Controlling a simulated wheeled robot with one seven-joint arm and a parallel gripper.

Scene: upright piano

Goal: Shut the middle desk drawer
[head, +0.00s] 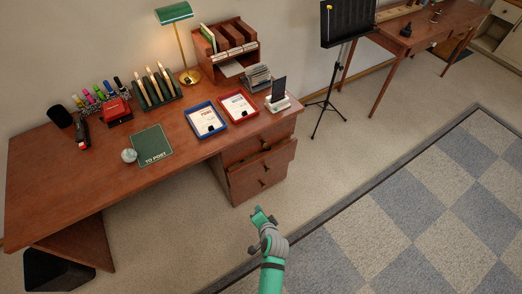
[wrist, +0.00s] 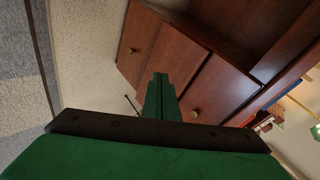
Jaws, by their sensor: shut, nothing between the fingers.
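The middle desk drawer (head: 280,158) is pulled partly out of the desk's right pedestal, and a dark gap shows above its front. The closed-looking top drawer (head: 240,151) is above it and the bottom drawer (head: 250,190) below. My gripper (head: 259,213) is in front of the pedestal, low and apart from the drawers. In the wrist view my gripper (wrist: 160,82) is shut and empty, its fingers pointing toward wooden drawer fronts with brass-coloured knobs. The fingers hide part of the middle front there.
The wooden desk (head: 100,180) carries trays, a lamp and stationery. A black bin (head: 55,275) stands under its left side. A music stand (head: 330,90) is to the right of the pedestal. The floor before the drawers is clear, with a checkered rug (head: 400,220) at right.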

